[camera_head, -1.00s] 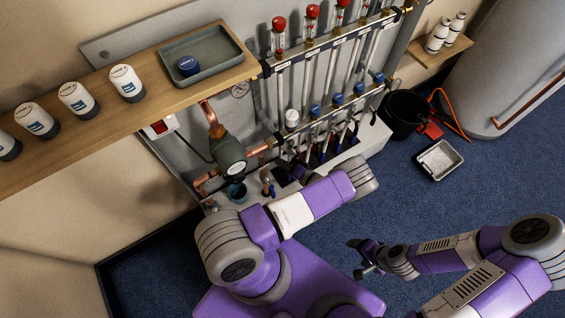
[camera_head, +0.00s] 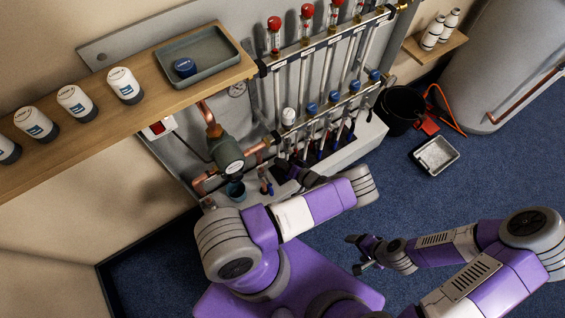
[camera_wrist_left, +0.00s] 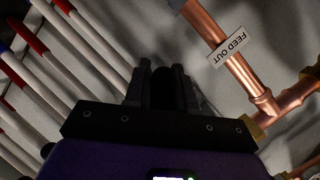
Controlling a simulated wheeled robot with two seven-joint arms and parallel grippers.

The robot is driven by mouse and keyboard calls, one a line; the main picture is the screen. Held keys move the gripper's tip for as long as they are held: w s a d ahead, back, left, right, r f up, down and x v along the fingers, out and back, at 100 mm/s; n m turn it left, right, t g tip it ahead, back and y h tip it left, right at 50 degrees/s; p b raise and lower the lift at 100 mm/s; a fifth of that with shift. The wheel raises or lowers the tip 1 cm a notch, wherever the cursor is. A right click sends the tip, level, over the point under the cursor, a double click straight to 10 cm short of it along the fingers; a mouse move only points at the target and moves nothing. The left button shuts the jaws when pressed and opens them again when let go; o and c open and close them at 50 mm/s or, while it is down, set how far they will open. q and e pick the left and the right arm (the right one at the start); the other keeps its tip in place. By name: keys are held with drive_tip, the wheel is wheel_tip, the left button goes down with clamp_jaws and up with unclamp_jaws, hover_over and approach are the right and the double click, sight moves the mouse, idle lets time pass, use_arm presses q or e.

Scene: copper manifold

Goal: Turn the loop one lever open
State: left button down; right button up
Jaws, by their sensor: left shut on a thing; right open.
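The copper and steel manifold (camera_head: 318,122) stands against the wall, with red-capped flow gauges above and blue caps below. My left gripper (camera_head: 280,166) reaches in low at its left end, beneath the white-capped loop. In the left wrist view, its two dark fingers (camera_wrist_left: 163,86) are close together on a dark part between them. That part is too dark to identify, so I cannot tell whether it is the loop one lever. My right gripper (camera_head: 358,254) is open and empty over the blue floor, apart from the manifold.
Copper pipes, a round pump (camera_head: 229,158) and a "FEED OUT" label (camera_wrist_left: 227,50) are close to the left gripper. A wooden shelf (camera_head: 150,108) holds bottles and a grey tray (camera_head: 238,66). A black bucket (camera_head: 392,122) and small tray (camera_head: 419,163) stand right.

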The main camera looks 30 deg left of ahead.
use_arm(q)
drive_tip(key=c, duration=1)
unclamp_jaws()
drive_tip(key=shift+c, duration=0.2)
drive_tip(key=p+v, duration=0.1)
drive_tip(key=v, duration=0.6)
drive_tip(key=shift+d+p, duration=0.35)
drive_tip(key=shift+p, duration=0.05)
drive_tip(key=shift+r, duration=0.1)
